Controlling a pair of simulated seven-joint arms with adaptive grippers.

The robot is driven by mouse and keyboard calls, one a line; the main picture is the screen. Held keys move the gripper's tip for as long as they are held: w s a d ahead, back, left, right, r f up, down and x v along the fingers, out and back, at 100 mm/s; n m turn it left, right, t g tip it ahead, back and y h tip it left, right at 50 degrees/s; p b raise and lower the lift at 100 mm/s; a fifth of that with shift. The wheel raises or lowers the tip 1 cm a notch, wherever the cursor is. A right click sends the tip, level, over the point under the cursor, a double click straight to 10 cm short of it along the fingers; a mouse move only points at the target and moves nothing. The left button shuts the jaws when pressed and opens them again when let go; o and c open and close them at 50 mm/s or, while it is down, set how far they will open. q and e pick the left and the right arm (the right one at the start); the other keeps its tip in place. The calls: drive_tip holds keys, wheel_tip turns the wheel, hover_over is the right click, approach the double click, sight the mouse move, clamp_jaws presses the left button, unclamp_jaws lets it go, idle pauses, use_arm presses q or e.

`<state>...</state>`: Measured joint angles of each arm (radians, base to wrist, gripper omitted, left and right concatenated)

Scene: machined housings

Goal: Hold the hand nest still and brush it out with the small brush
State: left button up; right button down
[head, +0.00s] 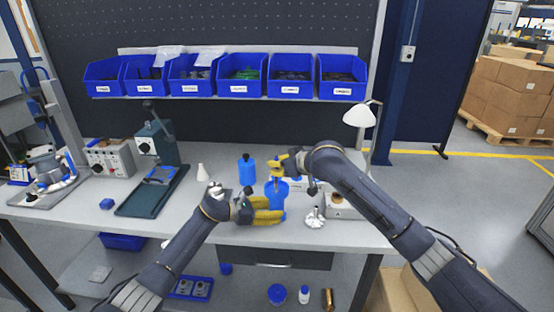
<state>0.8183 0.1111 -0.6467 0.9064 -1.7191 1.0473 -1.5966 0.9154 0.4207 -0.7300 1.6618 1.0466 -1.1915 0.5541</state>
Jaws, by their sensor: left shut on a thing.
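The blue hand nest (284,188) stands near the front edge of the bench, right of the middle. My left gripper (276,210) comes in from the left with its yellow fingers shut on the nest, low on its side, and they partly cover it. My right gripper (276,164) is above the nest, with its yellow fingers seen edge-on. A thin upright piece, which looks like the small brush (276,183), hangs below it at the nest's mouth. The brush's lower end is hidden, so I cannot tell if it touches the inside.
A crumpled silver thing (315,218) lies right of the nest. A lamp (360,116) stands behind my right arm.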

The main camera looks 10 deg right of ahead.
use_arm(q)
drive_tip(key=shift+f, duration=0.1)
use_arm(e)
drive_tip(key=s, duration=0.3)
drive_tip(key=shift+s+a, duration=0.1)
drive_tip(key=shift+a, duration=0.15)
drive_tip(key=shift+w+d+f, duration=0.1)
drive_tip(key=shift+w+d, duration=0.1)
drive_tip(key=shift+w, duration=0.8)
drive_tip(key=shift+w+d+f, duration=0.1)
drive_tip(key=shift+w+d, duration=0.05)
drive_tip(key=shift+w, duration=0.8)
drive_tip(key=shift+w+r, duration=0.15)
drive_tip(key=shift+r, duration=3.9)
